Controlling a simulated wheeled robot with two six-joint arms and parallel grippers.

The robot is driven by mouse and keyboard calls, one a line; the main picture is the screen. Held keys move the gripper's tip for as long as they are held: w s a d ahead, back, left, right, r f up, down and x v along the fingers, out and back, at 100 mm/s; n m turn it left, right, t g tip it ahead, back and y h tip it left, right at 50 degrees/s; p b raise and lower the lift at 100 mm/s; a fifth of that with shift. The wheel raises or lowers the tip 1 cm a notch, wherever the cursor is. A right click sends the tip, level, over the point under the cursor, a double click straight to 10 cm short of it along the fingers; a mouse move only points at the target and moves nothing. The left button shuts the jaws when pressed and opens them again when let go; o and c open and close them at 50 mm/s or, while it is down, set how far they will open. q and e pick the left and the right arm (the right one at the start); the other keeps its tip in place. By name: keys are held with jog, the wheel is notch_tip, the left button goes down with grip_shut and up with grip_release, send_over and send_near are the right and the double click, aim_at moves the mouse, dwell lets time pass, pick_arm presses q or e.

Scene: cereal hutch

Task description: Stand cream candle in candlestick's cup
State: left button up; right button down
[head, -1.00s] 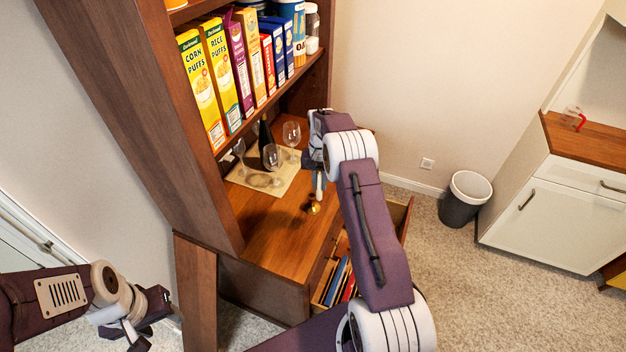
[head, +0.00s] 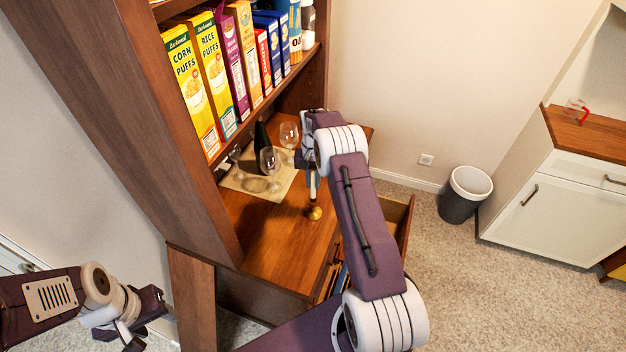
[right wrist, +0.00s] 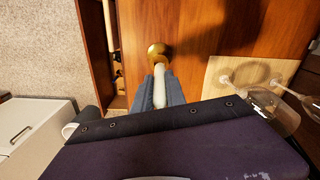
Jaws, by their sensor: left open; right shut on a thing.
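The brass candlestick (head: 315,213) stands on the wooden hutch counter; its round gold top also shows in the right wrist view (right wrist: 157,50). My right gripper (head: 309,168) is shut on the cream candle (head: 312,188) and holds it about upright over the candlestick. In the right wrist view the candle (right wrist: 160,88) lies between the fingers (right wrist: 161,95), its far end overlapping the brass. I cannot tell whether its lower end touches the cup or is inside it. My left gripper (head: 143,328) is open and empty, low at the left, outside the hutch.
Wine glasses (head: 270,160) and a dark bottle (head: 262,140) stand on a pale mat (head: 238,182) left of the candlestick. Cereal boxes (head: 190,90) fill the shelf above. An open drawer (head: 403,225) juts out below the counter. Bare counter lies in front of the mat.

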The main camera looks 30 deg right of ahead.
aim_at(313, 190)
jog(key=shift+s+f, duration=0.15)
jog(key=shift+f, duration=0.4)
jog(key=shift+r, duration=0.1)
dwell(0.8)
jog(key=shift+f+b, duration=0.7)
jog(key=shift+f, duration=0.9)
dwell(0.4)
